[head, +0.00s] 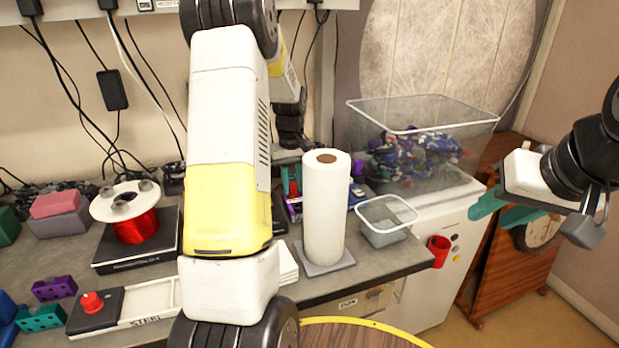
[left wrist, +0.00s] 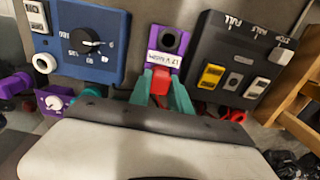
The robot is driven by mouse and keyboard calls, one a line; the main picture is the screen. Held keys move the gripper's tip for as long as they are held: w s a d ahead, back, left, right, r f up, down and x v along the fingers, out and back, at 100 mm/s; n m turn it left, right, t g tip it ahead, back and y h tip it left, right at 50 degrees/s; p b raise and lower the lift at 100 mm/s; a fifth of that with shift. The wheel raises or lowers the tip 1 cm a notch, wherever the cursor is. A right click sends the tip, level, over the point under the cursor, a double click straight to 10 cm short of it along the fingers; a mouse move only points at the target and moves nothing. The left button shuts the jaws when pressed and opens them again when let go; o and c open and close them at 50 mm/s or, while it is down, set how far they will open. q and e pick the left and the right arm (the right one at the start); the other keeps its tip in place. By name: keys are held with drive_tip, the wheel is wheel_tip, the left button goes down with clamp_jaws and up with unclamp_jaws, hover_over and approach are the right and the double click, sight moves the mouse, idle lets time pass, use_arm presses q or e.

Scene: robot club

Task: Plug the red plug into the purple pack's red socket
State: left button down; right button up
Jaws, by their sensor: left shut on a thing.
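The purple pack (left wrist: 165,61) has a white label and a round dark opening at its far end in the left wrist view. In the head view a purple patch of it (head: 294,209) shows between my left arm and the paper towel roll. My left gripper (left wrist: 164,92) has teal fingers shut on the red plug (left wrist: 160,80), at the pack's near end. The plug overlaps this end; the red socket is hidden, so I cannot tell how deep it sits. My left gripper (head: 291,180) is partly hidden in the head view. My right gripper (head: 503,212) is open and empty, right of the bench.
A blue dial box (left wrist: 85,40) and a black switch unit (left wrist: 235,65) flank the pack closely. A red wire spool (head: 135,227) is at left.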

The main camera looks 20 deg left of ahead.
use_arm(q)
drive_tip(key=shift+f, duration=0.25)
idle(0.6)
drive_tip(key=c, duration=1.1)
unclamp_jaws()
